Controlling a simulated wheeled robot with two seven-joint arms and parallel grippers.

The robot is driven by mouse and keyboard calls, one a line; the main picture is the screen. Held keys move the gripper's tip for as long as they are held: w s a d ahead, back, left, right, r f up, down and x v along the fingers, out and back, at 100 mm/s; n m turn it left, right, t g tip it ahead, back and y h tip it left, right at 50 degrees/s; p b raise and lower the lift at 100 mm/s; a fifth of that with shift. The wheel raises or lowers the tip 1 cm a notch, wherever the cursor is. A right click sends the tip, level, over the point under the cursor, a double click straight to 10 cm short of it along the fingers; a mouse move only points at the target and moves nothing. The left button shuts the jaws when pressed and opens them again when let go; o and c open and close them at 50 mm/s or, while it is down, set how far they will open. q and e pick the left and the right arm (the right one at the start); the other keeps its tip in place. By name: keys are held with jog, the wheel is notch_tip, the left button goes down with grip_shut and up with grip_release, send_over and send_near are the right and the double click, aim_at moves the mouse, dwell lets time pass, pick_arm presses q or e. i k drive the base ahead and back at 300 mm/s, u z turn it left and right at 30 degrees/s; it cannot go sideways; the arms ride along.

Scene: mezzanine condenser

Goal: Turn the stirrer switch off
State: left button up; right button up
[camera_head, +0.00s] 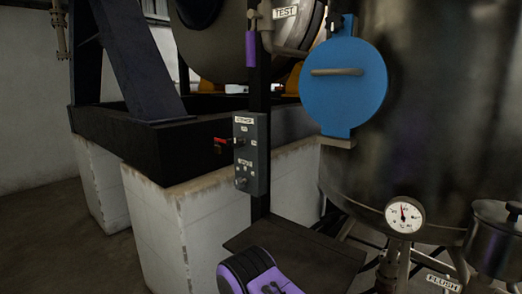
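A grey switch box (251,153) is fixed to a dark upright post. Its upper label (244,120) is too small to read surely; it may say stirrer. A red lever (222,141) sticks out to the left from the upper half of the box. A second label (245,161) sits lower, with a grey knob (241,183) beneath it. I cannot tell which position either control is in.
To the right stand a large tank (440,110), a blue round cover (343,86), a gauge (404,214) and a lidded pot (494,243). White blocks (215,218) stand behind.

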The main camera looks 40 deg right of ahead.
aim_at(237, 142)
jog(key=k, duration=0.3)
jog(key=z, duration=1)
